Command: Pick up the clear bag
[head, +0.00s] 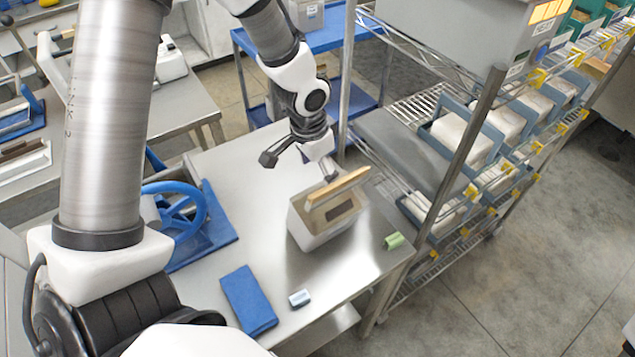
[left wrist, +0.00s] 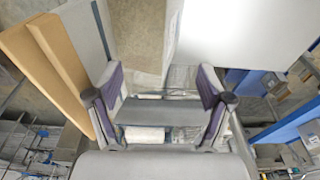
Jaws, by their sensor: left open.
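My left gripper (head: 298,157) is open and empty, above the steel table behind the grey-white hopper box. Its two spread fingers also show in the left wrist view (left wrist: 161,75), with nothing held between them. Pale, whitish bags (head: 456,136) lie in blue-grey bins on the wire rack at the right, apart from the gripper. A whitish bag (left wrist: 145,135) shows beyond the fingers in the left wrist view. I cannot tell which bag is the clear one. My right gripper is not in view.
The hopper box (head: 322,222) with a wooden lid edge (head: 338,188) stands on the steel table (head: 262,200). A blue handwheel (head: 178,212), a blue folded cloth (head: 248,300), a small pale blue item (head: 299,298) and a green item (head: 394,241) are nearby. Wire rack posts (head: 470,150) border the right.

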